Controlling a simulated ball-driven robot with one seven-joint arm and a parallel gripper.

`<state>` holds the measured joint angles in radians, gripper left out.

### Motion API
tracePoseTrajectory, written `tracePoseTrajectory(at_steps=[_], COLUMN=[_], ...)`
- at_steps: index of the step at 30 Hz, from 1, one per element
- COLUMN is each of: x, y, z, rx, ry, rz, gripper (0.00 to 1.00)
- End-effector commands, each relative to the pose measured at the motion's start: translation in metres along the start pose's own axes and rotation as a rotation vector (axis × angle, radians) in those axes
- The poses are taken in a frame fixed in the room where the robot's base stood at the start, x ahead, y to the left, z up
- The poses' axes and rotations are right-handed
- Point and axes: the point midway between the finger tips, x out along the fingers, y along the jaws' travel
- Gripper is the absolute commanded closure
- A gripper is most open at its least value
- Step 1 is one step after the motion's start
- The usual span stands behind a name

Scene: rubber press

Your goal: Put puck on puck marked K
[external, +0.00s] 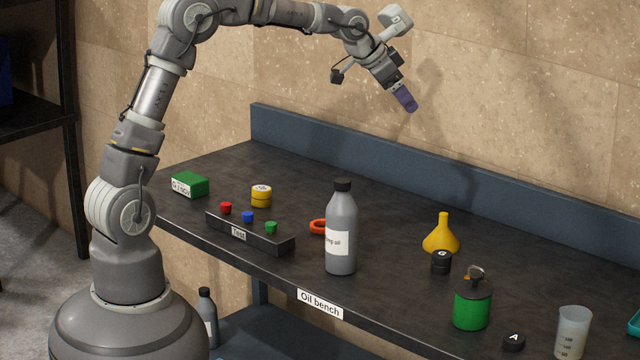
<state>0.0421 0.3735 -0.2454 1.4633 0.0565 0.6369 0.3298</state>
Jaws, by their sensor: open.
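My gripper (405,98), with purple fingers, hangs high above the back of the bench, angled down to the right. It is open, and no object shows in it. A black puck (513,342) with a white letter that looks like A lies at the front right of the bench. Another black round piece (441,263), taller and perhaps two stacked pucks, stands in front of the yellow funnel. It has a white letter on top that is too small to read surely. I cannot make out a K on either. My gripper is well above and left of both.
A yellow funnel (442,235), green can (472,305), clear beaker (572,333) and tall grey bottle (341,245) stand around the pucks. A button box (247,233), yellow round piece (261,200), green box (190,185) and orange item (318,227) are left. The back middle is clear.

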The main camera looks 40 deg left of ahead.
Motion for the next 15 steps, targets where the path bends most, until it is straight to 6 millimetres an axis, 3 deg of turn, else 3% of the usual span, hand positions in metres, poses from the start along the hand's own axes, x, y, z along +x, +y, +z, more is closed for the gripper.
tracePoseTrajectory(at_steps=[1, 3, 6, 9, 12, 15], x=[-0.059, -0.140, -0.246, -0.330, -0.386, -0.413], y=[-0.022, -0.047, -0.070, -0.081, -0.084, -0.085], z=[-0.018, -0.032, -0.036, -0.029, -0.019, -0.012], rx=[-0.050, -0.135, -0.250, -0.341, -0.403, -0.435], ry=[0.079, 0.189, 0.341, 0.468, 0.558, 0.605], rz=[-0.074, -0.162, -0.260, -0.322, -0.355, -0.370], gripper=[0.27, 0.27, 0.27, 0.27, 0.27, 0.27])
